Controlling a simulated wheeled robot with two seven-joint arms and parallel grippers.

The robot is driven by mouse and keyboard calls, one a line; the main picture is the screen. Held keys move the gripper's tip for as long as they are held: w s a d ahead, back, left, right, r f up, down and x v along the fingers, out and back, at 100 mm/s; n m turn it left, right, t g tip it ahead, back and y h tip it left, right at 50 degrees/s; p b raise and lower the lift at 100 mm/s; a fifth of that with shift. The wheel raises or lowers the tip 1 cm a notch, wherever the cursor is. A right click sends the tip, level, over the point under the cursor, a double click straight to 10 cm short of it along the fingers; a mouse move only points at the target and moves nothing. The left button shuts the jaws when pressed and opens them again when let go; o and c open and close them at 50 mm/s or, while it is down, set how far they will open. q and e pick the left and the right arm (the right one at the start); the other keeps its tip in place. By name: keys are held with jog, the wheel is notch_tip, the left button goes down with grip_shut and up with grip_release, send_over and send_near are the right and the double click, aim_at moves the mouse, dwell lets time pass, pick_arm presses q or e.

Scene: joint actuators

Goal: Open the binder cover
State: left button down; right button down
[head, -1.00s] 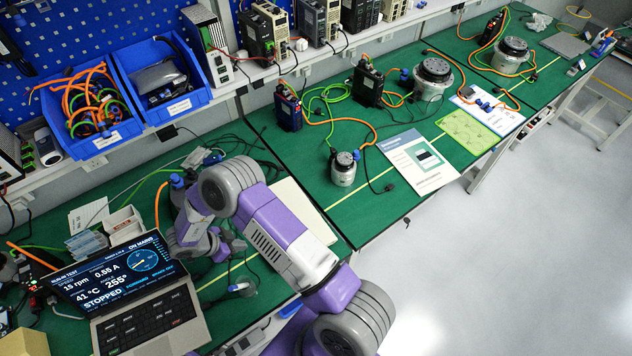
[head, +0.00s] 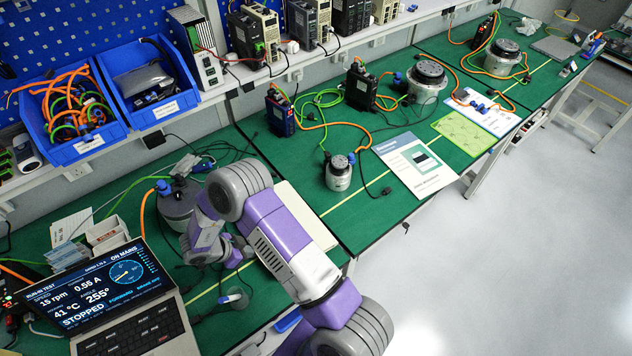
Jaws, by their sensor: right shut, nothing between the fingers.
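A printed booklet (head: 415,167) with a blue header, a dark picture and a pale lower part lies flat and closed-looking on the green bench. A cream sheet or folder (head: 306,212) lies nearer, mostly hidden behind my right arm. I cannot tell for sure which of the two is the binder. My right gripper (head: 207,247) is shut and empty, over the bench left of the cream item and in front of a grey motor (head: 178,205). It is apart from the booklet. My left gripper is not in view.
A laptop (head: 120,305) stands at the lower left. A small motor (head: 339,173) with an orange cable stands left of the booklet. Blue bins (head: 75,118) and drive units line the shelf behind.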

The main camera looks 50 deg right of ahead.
jog(key=r, duration=0.1)
jog(key=r+p, duration=0.1)
jog(key=shift+d+r, duration=0.2)
jog(key=shift+r, duration=0.2)
notch_tip(320, 180, up, 2)
jog(key=shift+r+p, duration=0.1)
jog(key=shift+p, duration=0.4)
jog(key=shift+s+d+r, duration=0.1)
jog(key=shift+d+r, duration=0.2)
jog(key=shift+r, duration=0.6)
jog(key=shift+s+d+r, duration=0.1)
jog(key=shift+d+r, duration=0.25)
jog(key=shift+r, duration=0.55)
jog(key=shift+s+d+r, duration=0.1)
jog(key=shift+d+r, duration=0.2)
jog(key=shift+r, duration=0.6)
jog(key=s+d+r+p, duration=0.2)
jog(key=d+r+p, duration=0.5)
jog(key=p, duration=0.4)
jog(key=s+d+p, duration=0.2)
jog(key=d, duration=0.5)
jog(key=s+d+p, duration=0.2)
jog(key=d, duration=0.5)
jog(key=shift+s+d, duration=0.3)
